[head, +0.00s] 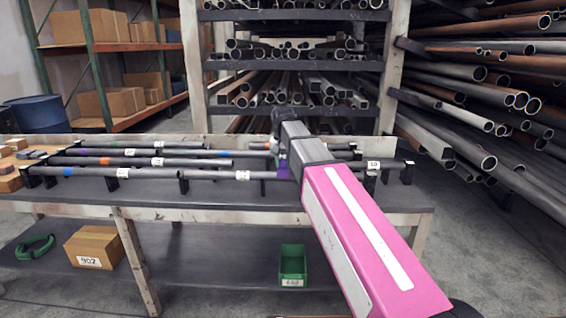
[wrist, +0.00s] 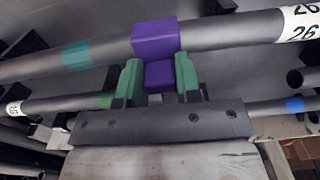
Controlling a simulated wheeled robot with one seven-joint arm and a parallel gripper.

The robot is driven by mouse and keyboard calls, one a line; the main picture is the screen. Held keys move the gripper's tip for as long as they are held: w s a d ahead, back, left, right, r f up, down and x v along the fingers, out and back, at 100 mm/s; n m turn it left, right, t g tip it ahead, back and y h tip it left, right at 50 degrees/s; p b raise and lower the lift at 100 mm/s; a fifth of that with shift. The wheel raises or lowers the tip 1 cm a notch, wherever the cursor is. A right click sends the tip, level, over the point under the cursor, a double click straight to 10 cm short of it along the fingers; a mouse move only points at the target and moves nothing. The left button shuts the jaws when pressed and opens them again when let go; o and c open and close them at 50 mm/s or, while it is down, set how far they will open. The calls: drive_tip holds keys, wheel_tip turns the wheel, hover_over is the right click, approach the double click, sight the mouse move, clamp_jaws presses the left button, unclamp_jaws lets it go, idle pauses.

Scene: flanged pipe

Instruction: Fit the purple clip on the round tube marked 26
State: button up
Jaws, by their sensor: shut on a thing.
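My gripper (wrist: 159,80) has green fingertips shut on the lower block of the purple clip (wrist: 155,37) in the wrist view. The clip's larger upper part lies across the grey round tube marked 26 (wrist: 225,30) and covers its near side. The tube's far side is hidden, so I cannot tell whether the clip is fully seated. The tube has a teal band and a white label reading 26. In the head view the clip (head: 267,174) shows as a small purple patch beside my gripper (head: 281,166), which is largely hidden by my arm.
Several labelled tubes (head: 140,162) lie on black supports along the workbench (head: 75,192). Wooden blocks (head: 10,180) sit at its left end. A numbered box (head: 95,247) and a green bin (head: 292,265) stand on the lower shelf. Pipe racks (head: 290,62) fill the back and right.

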sight(283, 160)
drive_tip(key=shift+f, duration=0.55)
drive_tip(key=o, duration=1)
drive_tip(key=shift+r, duration=0.1)
wheel_tip(283, 160, up, 11)
drive_tip(key=shift+f, duration=0.2)
